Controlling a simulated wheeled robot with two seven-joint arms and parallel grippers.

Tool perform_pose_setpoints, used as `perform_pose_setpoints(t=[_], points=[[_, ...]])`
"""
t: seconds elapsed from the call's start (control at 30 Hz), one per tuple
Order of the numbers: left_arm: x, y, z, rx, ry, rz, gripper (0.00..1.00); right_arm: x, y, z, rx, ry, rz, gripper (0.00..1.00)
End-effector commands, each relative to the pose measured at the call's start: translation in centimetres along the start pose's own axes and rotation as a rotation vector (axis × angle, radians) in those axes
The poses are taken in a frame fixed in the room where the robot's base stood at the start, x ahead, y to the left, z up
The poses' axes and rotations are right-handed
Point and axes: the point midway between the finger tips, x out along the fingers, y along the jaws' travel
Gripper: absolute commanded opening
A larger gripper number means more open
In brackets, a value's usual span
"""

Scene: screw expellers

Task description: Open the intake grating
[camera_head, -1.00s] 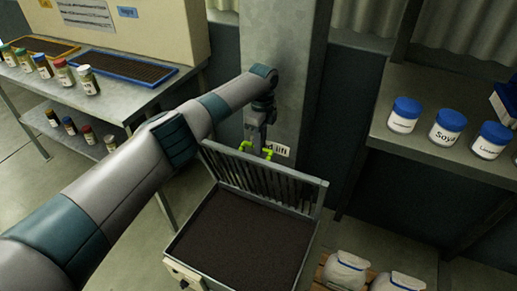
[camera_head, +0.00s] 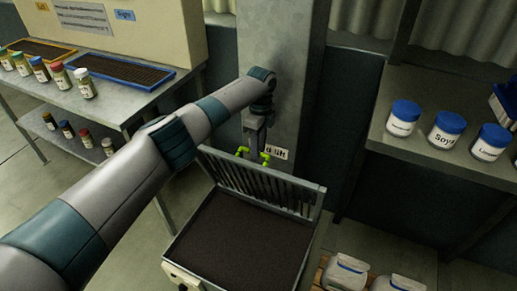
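The intake grating (camera_head: 250,184) is a metal frame with dark slats. It stands raised, nearly upright, along the back edge of the intake box (camera_head: 308,240). The box is open on top and filled with dark brown material. My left gripper (camera_head: 254,154) points down just behind the grating's top edge, with its two green fingertips spread apart and nothing seen between them. The fingertips are near the edge; I cannot tell whether they touch it. My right gripper is out of view.
A grey pillar (camera_head: 300,60) with a small "lift" label stands behind the grating. A bench (camera_head: 115,105) with trays and jars is at left. A shelf (camera_head: 440,160) with blue-lidded jars is at right. White containers (camera_head: 345,272) sit low at front right.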

Motion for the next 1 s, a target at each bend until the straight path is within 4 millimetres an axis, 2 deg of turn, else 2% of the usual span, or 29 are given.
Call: perform_pose_setpoints(t=[0.27,0.8,1.0], points=[[-3.0,-0.1,0.0,0.001,0.000,-0.004,0.31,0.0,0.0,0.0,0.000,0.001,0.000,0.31],[-13.4,-0.1,-0.1,0.001,0.001,-0.003,0.31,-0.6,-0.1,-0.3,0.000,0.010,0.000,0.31],[-16.0,-0.1,-0.1,0.000,0.000,-0.001,0.31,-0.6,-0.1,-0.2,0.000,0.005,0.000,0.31]])
